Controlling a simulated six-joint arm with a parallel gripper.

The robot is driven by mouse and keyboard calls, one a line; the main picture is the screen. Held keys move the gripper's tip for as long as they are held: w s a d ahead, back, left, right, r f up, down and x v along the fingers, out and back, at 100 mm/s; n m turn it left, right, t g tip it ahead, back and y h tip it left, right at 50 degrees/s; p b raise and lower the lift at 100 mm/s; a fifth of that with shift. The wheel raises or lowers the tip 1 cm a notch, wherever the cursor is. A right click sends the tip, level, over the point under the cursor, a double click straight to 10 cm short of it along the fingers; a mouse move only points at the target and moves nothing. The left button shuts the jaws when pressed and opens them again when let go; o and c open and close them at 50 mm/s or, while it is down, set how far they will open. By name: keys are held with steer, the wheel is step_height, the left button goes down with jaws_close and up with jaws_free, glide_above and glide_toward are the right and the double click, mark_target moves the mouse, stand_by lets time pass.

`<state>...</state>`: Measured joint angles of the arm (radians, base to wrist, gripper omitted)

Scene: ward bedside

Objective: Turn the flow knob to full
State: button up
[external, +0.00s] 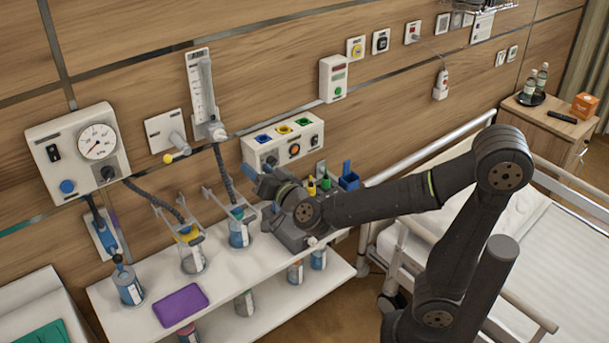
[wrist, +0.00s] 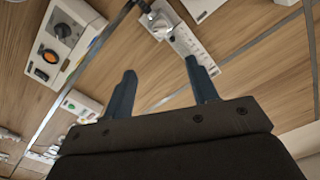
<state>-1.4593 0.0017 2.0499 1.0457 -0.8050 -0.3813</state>
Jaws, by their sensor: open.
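A white flowmeter (external: 202,88) with a clear upright tube is fixed to the wood wall. A pale round knob (external: 217,133) sits at its lower end. In the wrist view, the flowmeter (wrist: 190,45) and the knob (wrist: 160,29) lie beyond my fingertips, near the top. My gripper (external: 258,178) is below and to the right of the knob in the external view, apart from it. Its two blue-grey fingers (wrist: 160,68) are spread with nothing between them. The knob's setting is too small to read.
A gauge panel (external: 80,150) with a dark knob hangs at the left. A socket box (external: 283,138) is close behind my gripper. A bed rail (external: 430,147) is at the right.

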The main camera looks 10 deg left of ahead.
mark_target(223, 139)
steer(key=w+a+n, duration=0.2)
steer(key=w+a, duration=0.2)
steer(key=w+a+n, duration=0.1)
steer(key=w+a, duration=0.3)
steer(key=w+a+n, duration=0.2)
steer(key=w+a, duration=0.2)
steer(key=shift+w+a+n, duration=0.15)
steer(key=shift+w+n, duration=0.05)
steer(key=shift+n, duration=0.1)
stand_by(0.3)
steer(key=c, duration=1)
steer(key=shift+o, duration=0.2)
